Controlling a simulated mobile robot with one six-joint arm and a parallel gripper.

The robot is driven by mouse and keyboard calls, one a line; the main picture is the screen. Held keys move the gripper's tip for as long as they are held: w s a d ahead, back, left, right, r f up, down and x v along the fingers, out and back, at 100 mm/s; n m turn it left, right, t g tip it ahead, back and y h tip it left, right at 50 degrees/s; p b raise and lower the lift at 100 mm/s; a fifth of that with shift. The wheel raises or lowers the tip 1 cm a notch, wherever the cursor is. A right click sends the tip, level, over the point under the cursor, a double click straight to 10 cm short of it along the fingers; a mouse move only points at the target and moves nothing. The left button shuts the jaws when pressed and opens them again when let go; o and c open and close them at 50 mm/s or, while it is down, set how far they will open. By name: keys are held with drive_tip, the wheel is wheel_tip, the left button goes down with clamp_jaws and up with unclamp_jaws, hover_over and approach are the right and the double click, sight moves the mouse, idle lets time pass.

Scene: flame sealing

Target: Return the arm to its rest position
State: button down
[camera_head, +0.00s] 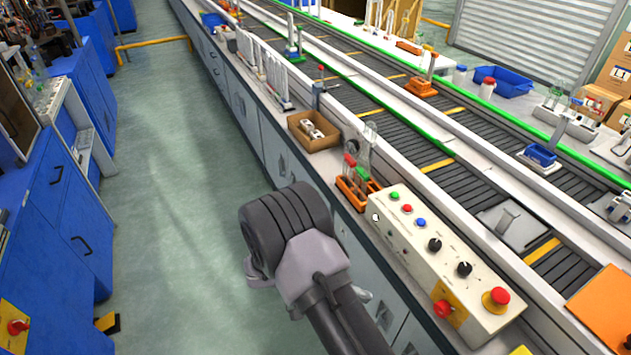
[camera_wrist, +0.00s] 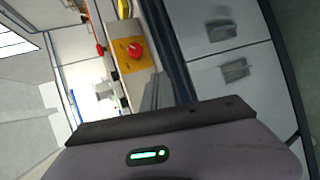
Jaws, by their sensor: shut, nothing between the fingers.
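My arm reaches up from the bottom of the head view, with a dark rounded joint over the floor beside the bench front. The body of my gripper (camera_wrist: 160,122) fills the bottom of the wrist view, a grey-purple housing with a lit green strip and a dark bar along its upper edge. It is shut and holds nothing. The fingertips cannot be made out in the head view.
A control box (camera_head: 445,262) with knobs and a red emergency button (camera_head: 496,299) stands on the bench right of my arm. An orange rack (camera_head: 356,190) and a cardboard box (camera_head: 313,131) stand farther along. The green floor (camera_head: 185,190) at left is clear.

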drive_tip(key=s+r+m+t+y, duration=0.1)
drive_tip(key=s+r+y, duration=0.4)
drive_tip(key=r, duration=0.5)
drive_tip(key=s+a+r+m+t+y, duration=0.1)
drive_tip(key=s+r+y, duration=0.4)
drive_tip(key=r, duration=0.5)
drive_tip(key=s+r+m+t+y, duration=0.2)
drive_tip(key=s+r+t+y, duration=0.2)
drive_tip(key=r, duration=0.6)
drive_tip(key=shift+s+a+m+t+y, duration=0.35)
drive_tip(key=shift+s+y, duration=0.25)
drive_tip(key=shift+s, duration=0.3)
